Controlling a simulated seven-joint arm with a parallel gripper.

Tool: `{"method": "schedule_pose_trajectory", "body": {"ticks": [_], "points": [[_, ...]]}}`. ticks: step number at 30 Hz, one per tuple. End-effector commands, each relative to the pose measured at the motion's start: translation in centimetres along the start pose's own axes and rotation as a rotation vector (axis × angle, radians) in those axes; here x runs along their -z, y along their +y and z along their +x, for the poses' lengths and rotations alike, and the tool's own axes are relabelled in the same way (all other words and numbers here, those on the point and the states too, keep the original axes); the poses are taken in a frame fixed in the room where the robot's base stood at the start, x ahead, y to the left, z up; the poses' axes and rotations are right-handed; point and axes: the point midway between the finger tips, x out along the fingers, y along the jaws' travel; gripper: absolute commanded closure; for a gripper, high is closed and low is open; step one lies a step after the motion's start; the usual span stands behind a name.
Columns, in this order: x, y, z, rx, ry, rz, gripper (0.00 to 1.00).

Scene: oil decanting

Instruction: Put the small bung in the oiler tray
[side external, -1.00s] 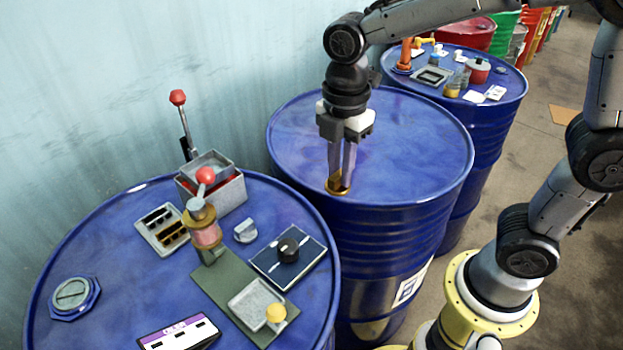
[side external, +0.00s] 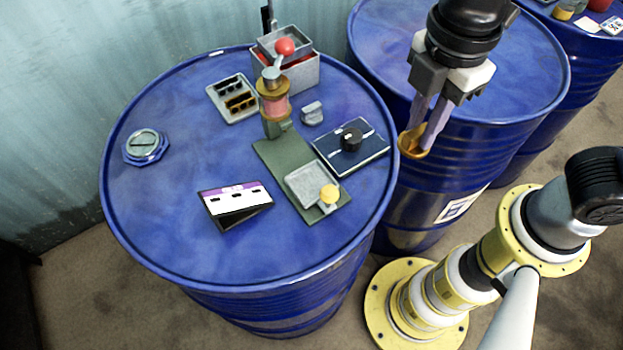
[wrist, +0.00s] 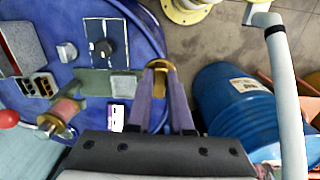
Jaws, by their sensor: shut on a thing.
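My gripper (side external: 420,130) is shut on a brass-coloured bung (side external: 412,147), held at the fingertips. It hangs just right of the near blue drum's edge and, in the picture, overlaps the middle drum's rim. In the wrist view the bung (wrist: 160,64) shows between the tips, partly hidden by the fingers. The shallow grey tray (side external: 304,178) lies on the green plate of the pink-bodied oiler (side external: 275,100), left of and below my gripper in the picture. A yellow ball (side external: 329,194) is at the tray's front right corner.
The near drum top (side external: 170,215) also carries a dark panel with a black knob (side external: 351,140), a purple-white box (side external: 236,203), a slotted block (side external: 233,98), a grey bin (side external: 290,72) and a large round plug (side external: 146,146). The drum's left front is clear.

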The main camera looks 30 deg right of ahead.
Motion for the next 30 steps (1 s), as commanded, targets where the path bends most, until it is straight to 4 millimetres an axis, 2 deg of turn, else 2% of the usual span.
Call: {"method": "schedule_pose_trajectory", "body": {"ticks": [5, 18, 24, 30], "points": [[1.2, -0.3, 0.2, -0.002, 0.002, -0.039, 1.0], [7.9, 5.8, 4.7, 0.0, 0.0, -0.039, 1.0], [9.8, 7.5, 7.8, -0.001, 0.001, -0.039, 1.0], [10.6, 8.3, 9.0, -0.003, 0.003, -0.039, 1.0]]}}
